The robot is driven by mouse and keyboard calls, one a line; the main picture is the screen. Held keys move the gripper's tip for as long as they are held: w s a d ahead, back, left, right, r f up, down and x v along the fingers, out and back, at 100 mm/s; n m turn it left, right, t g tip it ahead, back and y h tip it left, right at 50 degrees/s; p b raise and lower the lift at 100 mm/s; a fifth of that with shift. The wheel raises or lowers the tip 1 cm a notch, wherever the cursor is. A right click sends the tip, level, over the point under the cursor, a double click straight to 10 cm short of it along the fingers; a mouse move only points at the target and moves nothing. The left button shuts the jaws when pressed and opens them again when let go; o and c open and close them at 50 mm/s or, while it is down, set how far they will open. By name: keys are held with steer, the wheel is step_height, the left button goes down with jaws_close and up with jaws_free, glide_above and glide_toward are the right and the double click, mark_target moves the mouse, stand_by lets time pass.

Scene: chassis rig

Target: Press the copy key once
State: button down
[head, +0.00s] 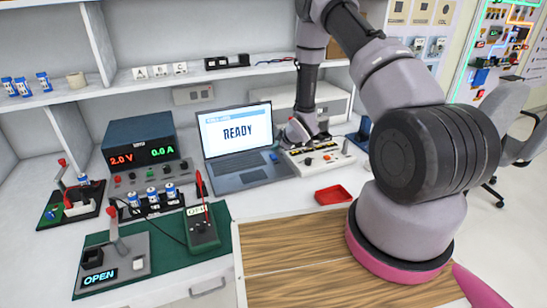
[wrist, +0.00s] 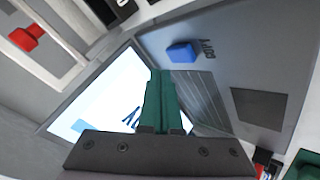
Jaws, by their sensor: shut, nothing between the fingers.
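The copy key is a raised blue block (wrist: 183,52) with a partly readable "COPY" label beside it, on the grey laptop deck (wrist: 215,38). In the head view the blue key (head: 274,158) is a small spot at the right of the laptop's keyboard. The laptop screen (head: 237,131) reads "READY". My gripper (wrist: 160,75) has its green fingers closed together with nothing between them. In the wrist view the fingertips appear just below and left of the key. Whether they touch the deck cannot be told; the key looks uncovered.
A white control panel (head: 318,157) with knobs stands right of the laptop, close to my arm. A power supply (head: 140,143) stands left of it. The wooden board (head: 300,248) is clear.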

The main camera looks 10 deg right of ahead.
mark_target(276, 157)
steer(key=shift+f, duration=0.6)
stand_by(1.6)
steer(key=shift+f, duration=0.4)
steer(key=shift+f, duration=0.45)
stand_by(0.6)
steer(key=shift+r, duration=0.85)
steer(key=shift+r, duration=0.1)
steer(key=shift+r, duration=2.45)
